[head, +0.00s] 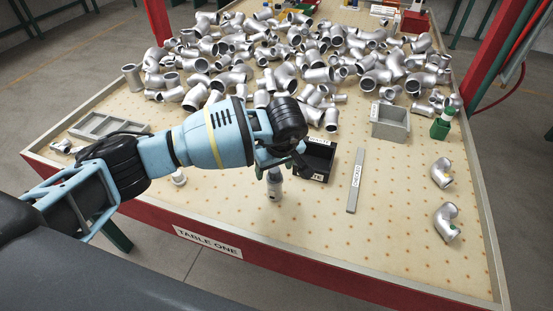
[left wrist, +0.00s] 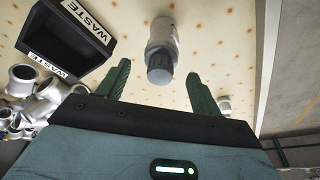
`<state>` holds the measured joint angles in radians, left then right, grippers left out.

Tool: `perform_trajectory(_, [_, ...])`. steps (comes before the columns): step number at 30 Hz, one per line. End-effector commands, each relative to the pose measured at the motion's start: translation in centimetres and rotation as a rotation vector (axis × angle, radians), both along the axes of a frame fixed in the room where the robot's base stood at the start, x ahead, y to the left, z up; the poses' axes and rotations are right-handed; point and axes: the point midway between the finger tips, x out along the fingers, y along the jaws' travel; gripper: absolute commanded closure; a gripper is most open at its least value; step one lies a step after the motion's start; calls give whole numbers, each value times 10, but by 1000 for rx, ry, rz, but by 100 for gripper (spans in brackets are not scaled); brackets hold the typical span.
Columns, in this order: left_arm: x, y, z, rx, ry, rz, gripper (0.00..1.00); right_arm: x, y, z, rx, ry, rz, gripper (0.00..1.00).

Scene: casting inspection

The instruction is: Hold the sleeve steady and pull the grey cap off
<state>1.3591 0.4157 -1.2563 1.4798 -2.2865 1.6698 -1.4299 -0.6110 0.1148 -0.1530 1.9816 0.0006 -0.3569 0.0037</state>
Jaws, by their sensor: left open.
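The sleeve (head: 274,191) is a small pale cylinder standing upright near the front middle of the table. It also shows in the left wrist view (left wrist: 162,35). Its grey cap (left wrist: 159,68) is on the end facing that camera. My left gripper (left wrist: 158,73) is open, with one green finger on each side of the cap and gaps visible on both sides. In the head view my left gripper (head: 275,166) is just above the sleeve, and the wrist partly hides the fingers. My right gripper is not in view.
A black waste bin (head: 319,158) stands close beside the sleeve. A grey strip (head: 355,181), a grey box (head: 390,123), a green stand (head: 440,129) and two elbow fittings lie right. Many castings (head: 318,74) cover the back. A small white piece (head: 179,178) is front left.

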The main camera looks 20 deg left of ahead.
Motion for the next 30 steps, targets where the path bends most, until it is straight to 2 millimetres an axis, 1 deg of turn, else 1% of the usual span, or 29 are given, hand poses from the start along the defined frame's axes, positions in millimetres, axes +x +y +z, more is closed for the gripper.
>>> perform_trajectory(1, [1,1,-5,-1,1,1,34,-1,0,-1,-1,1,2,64])
perform_trajectory(5, [2,2,-12,-1,1,0,34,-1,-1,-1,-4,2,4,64])
perform_trajectory(14, [3,2,-13,-1,0,-1,34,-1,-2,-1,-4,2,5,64])
perform_trajectory(17, [3,2,-13,-1,0,-1,46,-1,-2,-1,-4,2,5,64])
perform_trajectory(25, [3,2,-13,-1,0,-1,82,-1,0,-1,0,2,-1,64])
perform_trajectory(27, [3,2,-13,-1,0,-1,83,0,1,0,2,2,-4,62])
perform_trajectory(30, [3,2,-13,-1,0,-1,83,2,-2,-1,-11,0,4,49])
